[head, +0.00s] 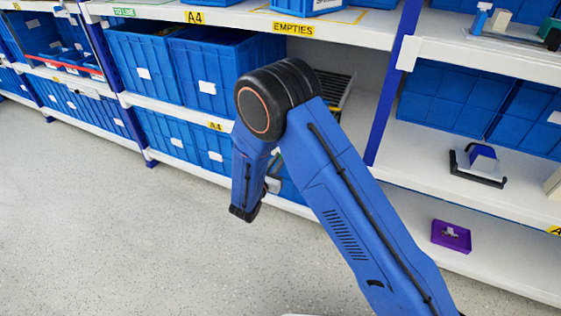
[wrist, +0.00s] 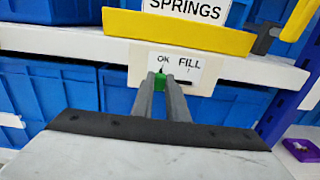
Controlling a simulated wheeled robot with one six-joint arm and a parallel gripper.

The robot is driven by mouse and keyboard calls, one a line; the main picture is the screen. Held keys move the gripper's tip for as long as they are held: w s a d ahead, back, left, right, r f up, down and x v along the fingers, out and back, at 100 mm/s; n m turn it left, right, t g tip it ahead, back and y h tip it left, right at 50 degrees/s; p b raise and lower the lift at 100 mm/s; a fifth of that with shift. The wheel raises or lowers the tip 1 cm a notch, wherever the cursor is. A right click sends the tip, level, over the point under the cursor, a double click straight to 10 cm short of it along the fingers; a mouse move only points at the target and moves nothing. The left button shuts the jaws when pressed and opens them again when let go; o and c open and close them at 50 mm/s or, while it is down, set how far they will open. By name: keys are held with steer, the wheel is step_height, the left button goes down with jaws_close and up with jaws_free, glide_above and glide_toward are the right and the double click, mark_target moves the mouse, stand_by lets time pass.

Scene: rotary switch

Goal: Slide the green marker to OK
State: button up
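The green marker (wrist: 132,78) shows in the wrist view on a white label card (wrist: 188,66) printed OK and FILL, at the upper middle. It sits beneath the OK word, left of FILL. My gripper (wrist: 161,77) reaches up to it with its two grey fingers close together.
A yellow strip (wrist: 180,31) with a SPRINGS label sits just above the card. Blue bins (wrist: 75,92) stand under the shelf edge (wrist: 60,41). A blue upright (wrist: 291,103) and a purple tray (wrist: 302,149) are at right. The floor (head: 110,220) at left is clear.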

steer(key=o, duration=0.4)
steer(key=shift+a, duration=0.2)
steer(key=shift+o, duration=0.2)
steer(key=v, duration=1.7)
steer(key=shift+s, duration=0.15)
steer(key=shift+r, duration=0.1)
